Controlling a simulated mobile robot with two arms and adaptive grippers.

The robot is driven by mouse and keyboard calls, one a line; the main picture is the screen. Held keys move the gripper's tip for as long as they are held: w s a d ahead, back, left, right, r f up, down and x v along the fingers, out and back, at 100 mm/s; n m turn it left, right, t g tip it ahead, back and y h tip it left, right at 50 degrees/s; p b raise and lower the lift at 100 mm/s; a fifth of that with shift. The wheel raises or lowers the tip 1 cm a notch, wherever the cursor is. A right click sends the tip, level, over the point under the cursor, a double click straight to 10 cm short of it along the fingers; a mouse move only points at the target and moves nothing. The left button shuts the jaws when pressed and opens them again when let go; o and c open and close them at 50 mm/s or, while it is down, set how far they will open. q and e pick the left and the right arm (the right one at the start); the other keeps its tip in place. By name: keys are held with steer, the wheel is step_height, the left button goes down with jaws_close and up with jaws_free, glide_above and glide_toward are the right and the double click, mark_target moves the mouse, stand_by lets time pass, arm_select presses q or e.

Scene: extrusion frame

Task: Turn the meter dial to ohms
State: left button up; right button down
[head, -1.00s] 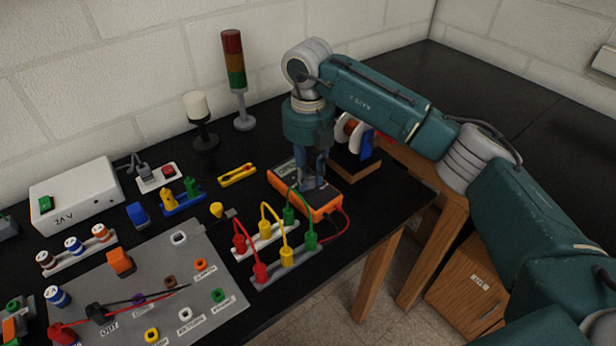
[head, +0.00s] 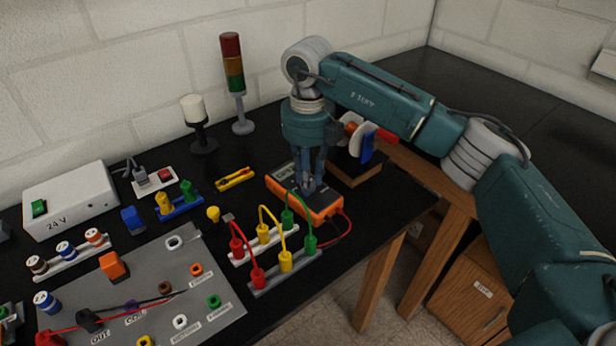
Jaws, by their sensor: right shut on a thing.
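The orange meter (head: 322,212) with a dark face lies on the black bench near its right front edge. My right gripper (head: 312,188) points straight down over the meter's face, with its fingers shut on the dial. The fingers cover the dial, so its pointer and the setting it stands at cannot be read. My left gripper is not in view.
Red, yellow and green jumper leads arch between a white strip (head: 262,247) and a grey strip (head: 283,273) just left of the meter. A spool stand (head: 356,170) is close behind it. A grey panel (head: 215,270) and a white 24 V box (head: 72,200) are further left.

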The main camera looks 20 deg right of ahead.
stand_by(0.8)
steer(key=c, duration=1.4)
jaws_free()
step_height(320, 180, up, 12)
